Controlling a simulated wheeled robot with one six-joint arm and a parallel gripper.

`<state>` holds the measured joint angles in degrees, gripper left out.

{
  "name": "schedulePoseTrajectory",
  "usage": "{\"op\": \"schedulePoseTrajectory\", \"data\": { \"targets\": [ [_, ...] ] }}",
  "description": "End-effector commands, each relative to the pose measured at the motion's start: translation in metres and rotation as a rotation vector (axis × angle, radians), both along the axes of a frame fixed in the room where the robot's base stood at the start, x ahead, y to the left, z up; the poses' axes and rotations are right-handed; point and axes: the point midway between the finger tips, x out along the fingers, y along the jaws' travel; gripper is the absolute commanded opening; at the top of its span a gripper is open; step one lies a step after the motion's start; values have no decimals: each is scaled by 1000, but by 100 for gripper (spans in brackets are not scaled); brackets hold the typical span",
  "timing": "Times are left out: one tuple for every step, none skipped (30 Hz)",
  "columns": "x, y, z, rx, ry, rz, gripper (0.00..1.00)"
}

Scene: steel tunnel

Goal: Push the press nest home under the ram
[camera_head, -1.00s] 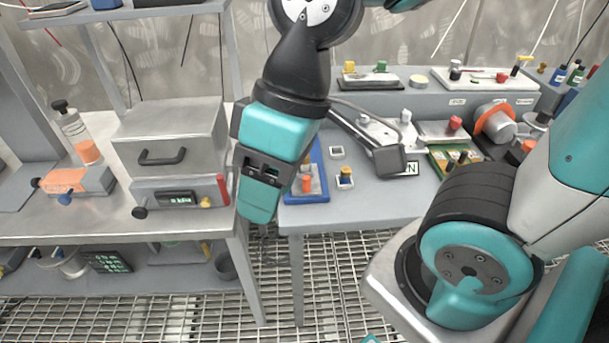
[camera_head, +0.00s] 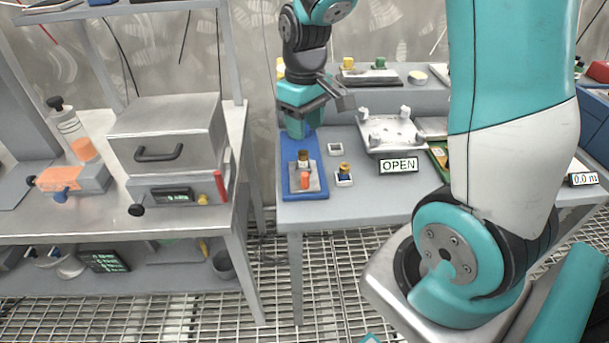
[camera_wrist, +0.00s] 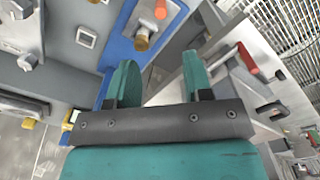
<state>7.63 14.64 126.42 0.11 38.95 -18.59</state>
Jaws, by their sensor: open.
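A blue base plate (camera_head: 318,191) lies at the left end of the grey bench. A small grey plate (camera_head: 316,172), which looks like the press nest, sits on it with an orange knob (camera_head: 305,181) at the front and a brass-and-white part (camera_head: 303,158) behind. My gripper (camera_head: 299,132) points down at the rear of the blue base, behind that plate, and hides what stands there. I cannot make out the ram. In the wrist view my open gripper (camera_wrist: 160,60) has nothing between its fingers; the blue base (camera_wrist: 118,50) and a brass cylinder (camera_wrist: 142,38) lie beyond them.
A grey fixture (camera_head: 390,132) with an OPEN sign (camera_head: 398,165) is farther right. A gap separates the left steel bench (camera_head: 215,215).

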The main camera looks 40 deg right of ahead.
Motion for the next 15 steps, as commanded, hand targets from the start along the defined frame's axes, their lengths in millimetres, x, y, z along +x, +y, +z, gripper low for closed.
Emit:
{"op": "schedulePoseTrajectory", "data": {
  "targets": [
    [-1, 1, -14, 2, 7, 1, 46],
    [-1, 1, -21, 1, 8, 1, 46],
    [-2, 1, -30, 2, 7, 1, 46],
    [-1, 1, -37, 2, 6, 1, 46],
    [-1, 1, -44, 2, 6, 1, 46],
    [-1, 1, -54, 2, 7, 1, 46],
    [-2, 1, -61, 2, 7, 1, 46],
    [-1, 1, -68, 2, 6, 1, 46],
    [-1, 1, -77, 2, 6, 1, 46],
    [-2, 1, -83, 2, 6, 1, 46],
    [-1, 1, -90, 2, 5, 1, 46],
    [-1, 1, -98, 2, 5, 1, 46],
    [-1, 1, -103, 2, 5, 1, 46],
    [-1, 1, -109, 2, 4, 1, 46],
    [-1, 1, -115, 2, 4, 1, 46]
  ]
}}
